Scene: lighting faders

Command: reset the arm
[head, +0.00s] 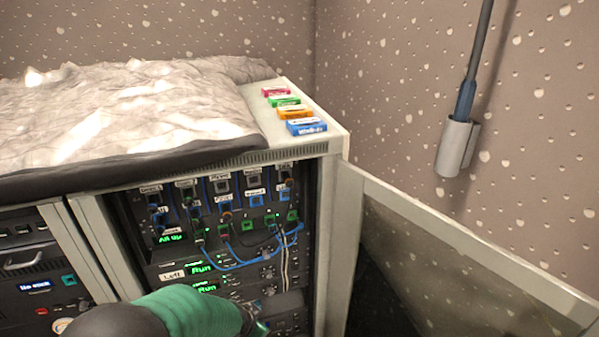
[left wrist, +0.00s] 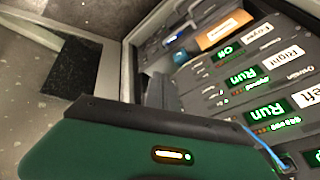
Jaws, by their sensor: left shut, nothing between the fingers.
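My left arm comes in at the bottom of the head view, with a black joint and a green forearm. Its gripper (head: 259,327) is mostly cut off at the lower edge, in front of the lower rack units; it is shut and empty. The fader panel (head: 222,207) in the open rack has labelled sliders, with a green "All up" display (head: 169,239) at its lower left. In the left wrist view, my green arm housing covers the bottom, and rack units with green "Run" displays (left wrist: 268,110) show beyond it. My right gripper is not in view.
The rack door (head: 470,255) stands open on the right. Several coloured labelled blocks (head: 295,113) lie on the cabinet top beside a crumpled grey cover (head: 120,110). Blue cables (head: 262,262) hang across the panel front. A grey holder (head: 455,148) is on the right wall.

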